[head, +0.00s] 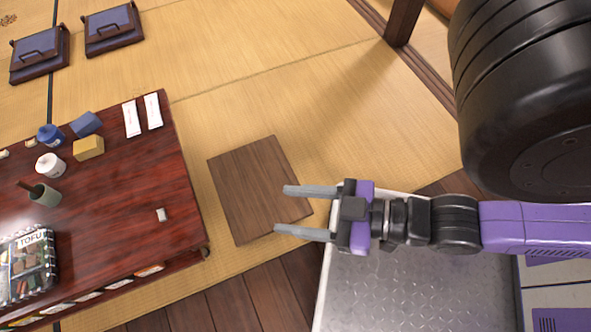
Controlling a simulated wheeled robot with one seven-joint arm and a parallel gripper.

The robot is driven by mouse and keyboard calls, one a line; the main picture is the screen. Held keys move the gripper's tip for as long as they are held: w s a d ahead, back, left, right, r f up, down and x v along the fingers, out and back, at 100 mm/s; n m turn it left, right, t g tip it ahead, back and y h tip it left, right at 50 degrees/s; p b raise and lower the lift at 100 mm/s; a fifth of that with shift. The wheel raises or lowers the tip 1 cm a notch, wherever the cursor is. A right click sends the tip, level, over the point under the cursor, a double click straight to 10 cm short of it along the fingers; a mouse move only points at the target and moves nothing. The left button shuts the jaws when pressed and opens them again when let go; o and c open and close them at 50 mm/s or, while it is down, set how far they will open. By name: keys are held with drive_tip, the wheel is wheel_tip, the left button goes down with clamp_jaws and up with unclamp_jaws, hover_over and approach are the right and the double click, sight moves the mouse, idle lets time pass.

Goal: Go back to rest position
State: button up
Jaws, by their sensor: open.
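My gripper (306,211) is open and empty, with its two grey fingers pointing left and a clear gap between them. It is in the middle right of the head view. In the picture its fingers lie over the right part of a brown wooden board (250,185) on the tatami. My arm runs from it to the right edge. The fingertips are well apart from the dark red table (140,200) on the left.
Two floor seats (112,27) are at the upper left. A wooden post (403,20) stands at the top. Open tatami (300,90) lies between.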

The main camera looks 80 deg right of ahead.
wheel_tip(320, 180, up, 31)
drive_tip(key=p, duration=3.1)
